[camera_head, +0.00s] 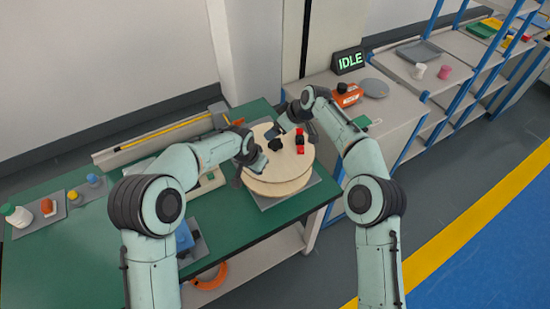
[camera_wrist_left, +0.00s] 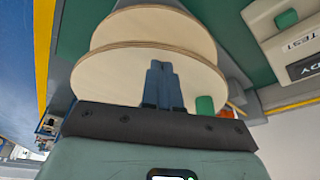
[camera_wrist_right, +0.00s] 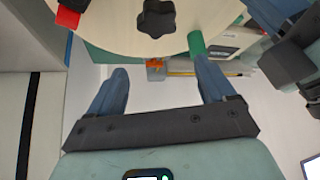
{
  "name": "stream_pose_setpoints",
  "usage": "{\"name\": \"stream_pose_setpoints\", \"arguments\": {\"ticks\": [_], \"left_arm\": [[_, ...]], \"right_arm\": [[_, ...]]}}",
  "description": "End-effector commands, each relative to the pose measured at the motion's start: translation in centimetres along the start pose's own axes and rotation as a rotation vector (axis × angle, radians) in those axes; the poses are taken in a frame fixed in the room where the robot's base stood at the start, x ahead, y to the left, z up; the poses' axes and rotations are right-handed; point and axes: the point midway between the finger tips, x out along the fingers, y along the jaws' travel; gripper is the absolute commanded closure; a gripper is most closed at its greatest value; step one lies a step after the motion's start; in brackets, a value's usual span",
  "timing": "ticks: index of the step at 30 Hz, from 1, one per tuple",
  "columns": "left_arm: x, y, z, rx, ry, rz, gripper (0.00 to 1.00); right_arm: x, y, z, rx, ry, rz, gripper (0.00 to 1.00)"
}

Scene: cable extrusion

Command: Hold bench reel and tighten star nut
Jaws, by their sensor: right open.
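The bench reel (camera_head: 285,185) has two round wooden flanges and sits at the right end of the green bench. A black star nut (camera_head: 275,144) is on its upper face; the right wrist view shows it at the top (camera_wrist_right: 157,18). My left gripper (camera_wrist_left: 160,65) is at the reel's near left side. Its fingers are close together over the flange face near the rim; contact is unclear. My right gripper (camera_wrist_right: 158,75) is open and empty, with its fingers wide apart at the reel's far side. The star nut is beyond the fingertips, not between them.
A red part (camera_head: 300,140) sits on the reel beside the star nut. A display reading IDLE (camera_head: 349,60) and an orange box (camera_head: 345,95) stand on the grey cabinet. Trays with small items (camera_head: 40,210) lie on the bench's left. The bench's front left is clear.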

Motion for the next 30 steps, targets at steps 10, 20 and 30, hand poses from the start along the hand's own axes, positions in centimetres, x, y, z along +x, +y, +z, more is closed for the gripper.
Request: {"name": "stream_pose_setpoints", "arguments": {"ticks": [10, 20, 30], "left_arm": [[0.8, 0.1, 0.7, 0.000, -0.019, 0.004, 1.00], [0.3, 0.1, 0.5, 0.000, -0.019, 0.004, 1.00], [-2.7, 0.1, -0.8, 0.001, -0.008, 0.002, 1.00]], "right_arm": [[-0.9, -0.1, -0.5, 0.001, -0.002, -0.001, 0.17], [-1.2, 0.1, -0.9, -0.001, 0.001, 0.001, 0.17], [-2.6, 0.8, -2.5, -0.008, 0.011, 0.012, 0.17]]}}
